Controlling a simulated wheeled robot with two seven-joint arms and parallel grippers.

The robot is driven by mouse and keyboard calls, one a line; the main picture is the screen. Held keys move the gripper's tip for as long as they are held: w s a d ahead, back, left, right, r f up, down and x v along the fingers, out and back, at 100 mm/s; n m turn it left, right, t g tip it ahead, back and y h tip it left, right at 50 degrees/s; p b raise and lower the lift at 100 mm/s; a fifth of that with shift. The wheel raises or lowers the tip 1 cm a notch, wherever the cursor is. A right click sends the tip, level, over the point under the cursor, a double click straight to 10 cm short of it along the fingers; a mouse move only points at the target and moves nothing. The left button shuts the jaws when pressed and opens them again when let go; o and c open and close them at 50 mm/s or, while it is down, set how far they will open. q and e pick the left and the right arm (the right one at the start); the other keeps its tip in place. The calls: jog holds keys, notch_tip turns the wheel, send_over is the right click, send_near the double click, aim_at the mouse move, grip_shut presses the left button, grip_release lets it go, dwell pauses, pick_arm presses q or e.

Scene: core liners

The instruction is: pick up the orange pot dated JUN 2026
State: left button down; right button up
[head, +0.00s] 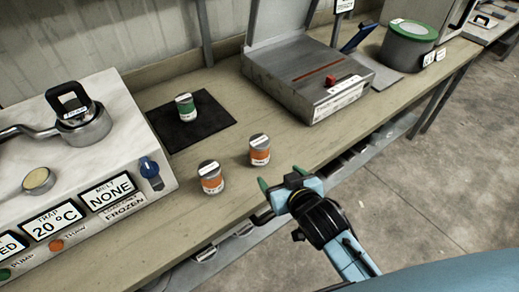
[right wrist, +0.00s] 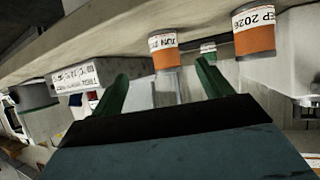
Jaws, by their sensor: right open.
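The orange pot dated JUN 2026 (head: 260,150) stands upright on the bench, the right-hand one of two orange pots. In the right wrist view, where the scene appears upside down, its label reads JUN and the pot (right wrist: 164,55) lies between the fingers, farther off. The other orange pot (head: 210,178) stands to its left, nearer the front edge; its label reads EP 2026 in the right wrist view (right wrist: 254,38). My right gripper (head: 280,178) is open and empty at the bench's front edge, short of the JUN pot and apart from it. My left gripper is out of view.
A green pot (head: 185,107) stands on a black mat (head: 205,125) behind. A white instrument (head: 110,120) with displays is at left. A steel box (head: 300,85) stands behind right, with a green-lidded grey tub (head: 408,50) beyond. The bench between pots and box is clear.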

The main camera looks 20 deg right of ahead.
aim_at(259, 146)
jog(key=shift+t, duration=0.6)
jog(key=w, duration=0.2)
jog(key=w+a, duration=0.1)
jog(key=w, duration=0.2)
jog(key=w+b, duration=0.1)
jog(key=w, duration=0.2)
jog(key=shift+a+f, duration=0.2)
jog(key=shift+f, duration=0.1)
jog(key=shift+b+x, duration=0.35)
jog(key=shift+x, duration=2.65)
jog(key=shift+c, duration=0.5)
jog(key=c, duration=1)
jog(key=shift+r, duration=0.1)
jog(key=shift+c, duration=0.2)
